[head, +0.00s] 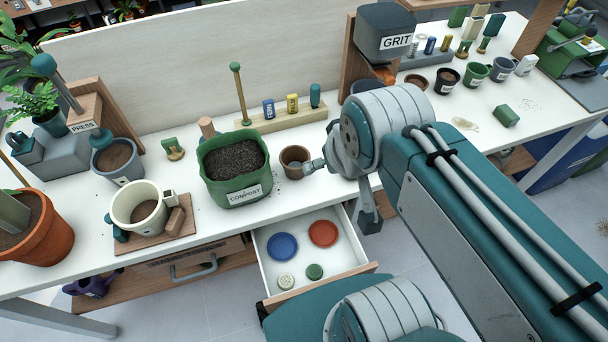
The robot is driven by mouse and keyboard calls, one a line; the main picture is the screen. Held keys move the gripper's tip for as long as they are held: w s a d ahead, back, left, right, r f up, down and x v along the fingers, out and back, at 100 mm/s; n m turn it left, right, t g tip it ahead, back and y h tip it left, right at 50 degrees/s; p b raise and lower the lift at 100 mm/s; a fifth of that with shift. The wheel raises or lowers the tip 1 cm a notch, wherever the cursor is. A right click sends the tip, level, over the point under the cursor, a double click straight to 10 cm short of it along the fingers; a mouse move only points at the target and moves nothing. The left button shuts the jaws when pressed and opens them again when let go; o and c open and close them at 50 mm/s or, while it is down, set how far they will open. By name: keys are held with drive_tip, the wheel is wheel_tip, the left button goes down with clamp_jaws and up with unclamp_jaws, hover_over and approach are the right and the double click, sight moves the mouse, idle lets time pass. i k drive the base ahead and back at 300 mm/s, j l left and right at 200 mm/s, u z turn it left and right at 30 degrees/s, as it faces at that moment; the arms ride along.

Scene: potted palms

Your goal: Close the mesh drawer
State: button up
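A drawer (354,259) with white inner walls and a wooden front stands pulled out under the white bench, below the compost tub. Its front edge (335,281) faces me. No mesh label shows from here, and its handle is hidden. Inside lie a blue dish, a red dish, a green round piece and a pale round piece. My gripper (343,190) is at the bench's front edge, above the drawer's back right side. Its two fingers look spread apart with nothing between them. One finger is near the small brown pot; contact cannot be told.
On the bench stand the green compost tub (235,172), a small brown pot (294,161) and a cream pot (139,208). A shut drawer with a grey handle (194,269) is to the left. My arm covers the bench's right front. Grey floor shows left of the open drawer.

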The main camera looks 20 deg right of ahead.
sight(347, 257)
drive_tip(key=k+j, duration=0.1)
drive_tip(key=k, duration=0.7)
drive_tip(key=k+j, duration=0.1)
drive_tip(key=k, duration=0.65)
